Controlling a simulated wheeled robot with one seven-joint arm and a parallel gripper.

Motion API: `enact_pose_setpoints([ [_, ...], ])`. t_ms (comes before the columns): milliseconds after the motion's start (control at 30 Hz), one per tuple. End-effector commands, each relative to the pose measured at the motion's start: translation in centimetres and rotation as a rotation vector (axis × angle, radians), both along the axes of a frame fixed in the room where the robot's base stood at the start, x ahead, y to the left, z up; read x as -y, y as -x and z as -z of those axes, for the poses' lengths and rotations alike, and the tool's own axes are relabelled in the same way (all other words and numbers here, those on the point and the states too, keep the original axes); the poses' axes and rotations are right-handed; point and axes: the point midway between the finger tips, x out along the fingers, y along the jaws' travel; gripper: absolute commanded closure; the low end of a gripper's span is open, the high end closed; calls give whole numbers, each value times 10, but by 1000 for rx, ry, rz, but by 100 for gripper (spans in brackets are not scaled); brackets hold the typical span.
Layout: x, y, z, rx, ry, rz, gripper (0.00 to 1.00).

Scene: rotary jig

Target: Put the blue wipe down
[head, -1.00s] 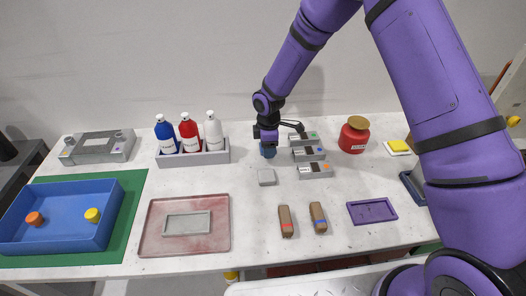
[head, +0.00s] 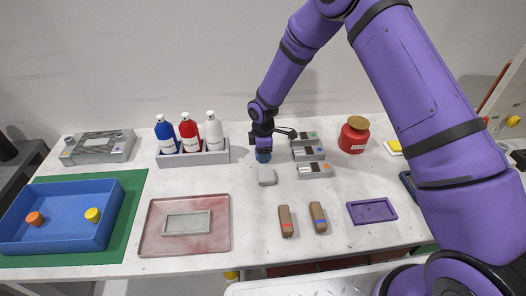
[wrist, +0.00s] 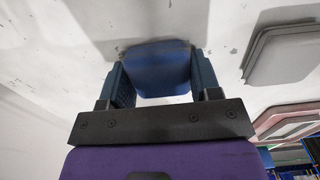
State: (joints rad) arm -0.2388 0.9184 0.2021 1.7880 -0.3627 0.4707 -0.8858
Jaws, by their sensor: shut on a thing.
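The blue wipe (wrist: 157,68) is between the two fingers of my gripper (wrist: 160,85) in the wrist view. In the head view my gripper (head: 263,151) points down at the back middle of the table, and the blue wipe (head: 263,157) shows as a small dark blue patch below it. My gripper is shut on the wipe. The wipe is at or very close to the table top; I cannot tell whether it touches.
A grey block (head: 267,177) lies just in front of my gripper. Grey labelled boxes (head: 308,153) stand close to the right. A bottle rack (head: 194,158) stands to the left. A reddish tray (head: 150,240) lies front left. White table shows between the rack and my gripper.

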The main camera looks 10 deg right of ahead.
Motion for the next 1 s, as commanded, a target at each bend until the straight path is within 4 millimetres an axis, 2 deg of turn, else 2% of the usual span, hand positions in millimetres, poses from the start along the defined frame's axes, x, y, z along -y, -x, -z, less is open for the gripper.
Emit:
enact_pose_setpoints([
  [400, 1, 2, 13, -4, 1, 0, 72],
  [433, 1, 2, 13, -4, 1, 0, 35],
  [500, 1, 3, 13, -5, 1, 0, 19],
  [533, 1, 3, 13, -6, 1, 0, 17],
  [867, 1, 5, 13, -11, 2, 0, 17],
  [1000, 0, 5, 5, -11, 2, 0, 17],
])
